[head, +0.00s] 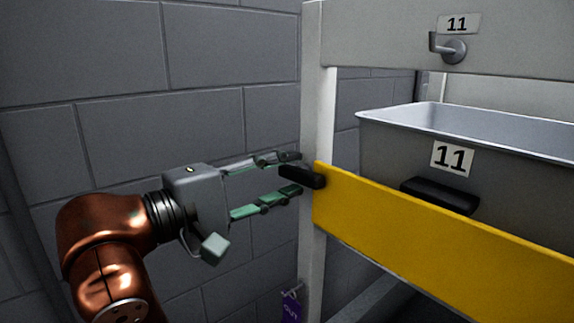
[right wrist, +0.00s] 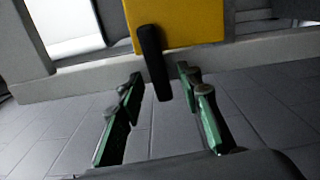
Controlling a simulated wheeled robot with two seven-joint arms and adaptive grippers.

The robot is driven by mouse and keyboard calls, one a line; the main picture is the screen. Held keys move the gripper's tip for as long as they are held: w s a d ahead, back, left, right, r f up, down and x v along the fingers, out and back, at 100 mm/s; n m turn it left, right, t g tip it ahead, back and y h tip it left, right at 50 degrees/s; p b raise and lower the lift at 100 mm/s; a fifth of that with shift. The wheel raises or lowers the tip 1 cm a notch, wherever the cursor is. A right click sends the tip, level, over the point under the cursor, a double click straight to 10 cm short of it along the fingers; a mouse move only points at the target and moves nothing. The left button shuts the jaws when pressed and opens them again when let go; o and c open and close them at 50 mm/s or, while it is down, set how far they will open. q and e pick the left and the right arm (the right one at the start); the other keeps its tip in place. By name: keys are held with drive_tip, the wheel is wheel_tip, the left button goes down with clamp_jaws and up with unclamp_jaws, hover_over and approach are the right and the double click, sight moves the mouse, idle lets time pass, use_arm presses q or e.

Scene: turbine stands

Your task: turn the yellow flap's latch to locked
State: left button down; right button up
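The yellow flap (head: 430,218) spans the front of the stand below the grey bin. Its black latch (head: 303,177) is at the flap's upper left end, lying roughly in line with the flap and reaching left across the white post. My right gripper (head: 290,174) is open at the post, with one finger above the latch's free end and one below. In the right wrist view the latch (right wrist: 153,58) extends between the two open green fingers (right wrist: 160,75), with gaps visible on both sides. The flap (right wrist: 188,22) shows behind it. My left gripper is not in view.
A grey bin (head: 400,150) labelled 11 sits behind the flap, with a black handle (head: 440,195). A metal hook (head: 452,48) is on the upper beam. The white post (head: 318,120) and block wall (head: 200,130) are close to the gripper. A purple tag (head: 291,306) hangs low.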

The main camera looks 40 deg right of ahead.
sight(288, 175)
drive_tip(key=shift+o, duration=0.7)
drive_tip(key=shift+a, duration=0.2)
drive_tip(key=a, duration=0.4)
drive_tip(key=shift+s+a+p, duration=0.2)
drive_tip(key=shift+a+p, duration=0.15)
drive_tip(key=shift+d, duration=0.15)
